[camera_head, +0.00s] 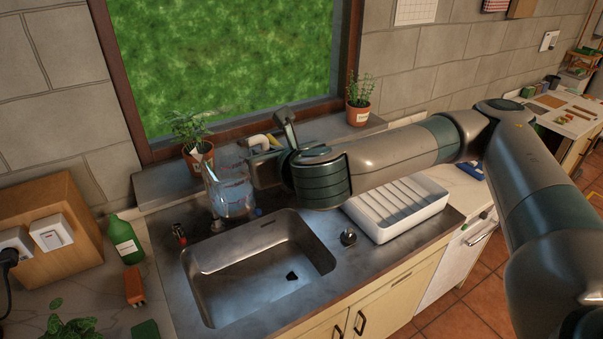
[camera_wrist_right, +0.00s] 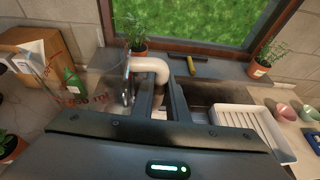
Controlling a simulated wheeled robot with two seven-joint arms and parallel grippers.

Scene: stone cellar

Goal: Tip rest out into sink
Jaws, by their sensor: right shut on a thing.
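A clear measuring jug (camera_head: 231,192) with red and blue markings hangs at the back left corner of the steel sink (camera_head: 262,258). It looks near upright; how much liquid is in it I cannot tell. My right gripper (camera_head: 262,168) is shut on the jug from its right side. In the right wrist view, a cream curved piece (camera_wrist_right: 150,66), seemingly the handle, sits between the fingers, and the jug's red print (camera_wrist_right: 88,98) shows to the left. The sink basin looks empty, with a dark drain spot. My left gripper is not in view.
A white ribbed drainer (camera_head: 400,208) stands right of the sink. A potted plant (camera_head: 192,134) is close behind the jug; another (camera_head: 359,100) is on the sill. A green bottle (camera_head: 125,240) and a socket box (camera_head: 62,232) stand left. The red tap knob (camera_head: 179,234) is near the jug.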

